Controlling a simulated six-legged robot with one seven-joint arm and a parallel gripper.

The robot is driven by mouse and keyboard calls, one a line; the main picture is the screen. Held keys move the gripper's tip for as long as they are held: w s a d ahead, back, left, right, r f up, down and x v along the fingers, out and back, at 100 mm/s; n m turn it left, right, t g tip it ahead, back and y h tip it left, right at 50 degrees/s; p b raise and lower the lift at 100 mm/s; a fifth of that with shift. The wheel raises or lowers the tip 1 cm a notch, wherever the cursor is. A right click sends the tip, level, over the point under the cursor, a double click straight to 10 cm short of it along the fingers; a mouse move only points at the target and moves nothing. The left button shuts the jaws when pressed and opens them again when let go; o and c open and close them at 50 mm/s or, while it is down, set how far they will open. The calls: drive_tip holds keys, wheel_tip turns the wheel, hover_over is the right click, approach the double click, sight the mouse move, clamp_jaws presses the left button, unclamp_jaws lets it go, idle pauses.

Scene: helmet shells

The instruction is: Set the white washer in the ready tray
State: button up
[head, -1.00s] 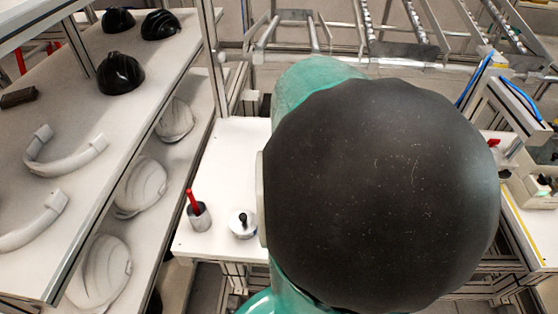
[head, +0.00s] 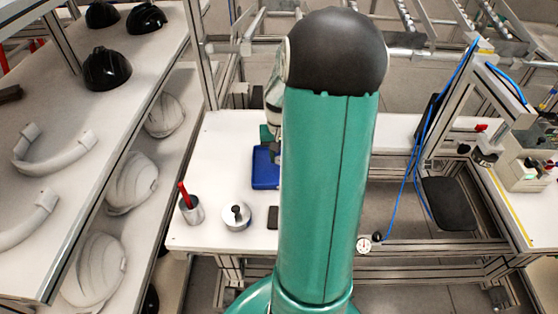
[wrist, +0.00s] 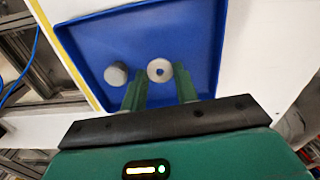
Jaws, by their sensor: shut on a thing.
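My gripper (wrist: 161,76) is shut on the white washer (wrist: 153,66), a small pale ring with a hole, held between the two green fingertips. The blue tray (wrist: 208,40) lies under the washer and fingers in the wrist view. I cannot tell whether the washer touches the tray floor. In the head view the blue tray (head: 265,172) sits on the white table, partly hidden by my arm. The washer is not visible there.
A grey round piece (wrist: 116,76) is in the tray, left of the washer. A metal cup with a red tool (head: 191,208) and a silver canister (head: 237,216) stand left of my arm. A dark flat block (head: 273,217) lies near the tray. Shelves with helmet shells (head: 132,184) line the left.

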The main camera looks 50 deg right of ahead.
sight(279, 158)
drive_tip(key=shift+w+d+f, duration=0.25)
drive_tip(key=shift+w+f, duration=0.05)
drive_tip(key=shift+f, duration=1.65)
drive_tip(key=o, duration=0.7)
drive_tip(key=shift+f, duration=0.15)
wheel_tip(279, 158, up, 12)
drive_tip(key=w+a+r+n+h, duration=0.1)
drive_tip(key=w+a+r+n, duration=0.1)
drive_tip(key=a+r, duration=0.55)
drive_tip(key=s+a+r+n+t, duration=0.1)
drive_tip(key=s+a+n+t, duration=0.1)
drive_tip(key=a, duration=0.6)
drive_tip(key=s+a+r+n+t, duration=0.1)
drive_tip(key=s+a, duration=0.3)
drive_tip(key=a, duration=0.5)
drive_tip(key=s+a+r+n+t+y, duration=0.1)
drive_tip(key=s+a+r+n+t, duration=0.1)
drive_tip(key=a, duration=0.7)
drive_tip(key=shift+s+r+n+t, duration=0.3)
drive_tip(key=shift+s+r+n, duration=0.15)
drive_tip(key=shift+r+n, duration=0.45)
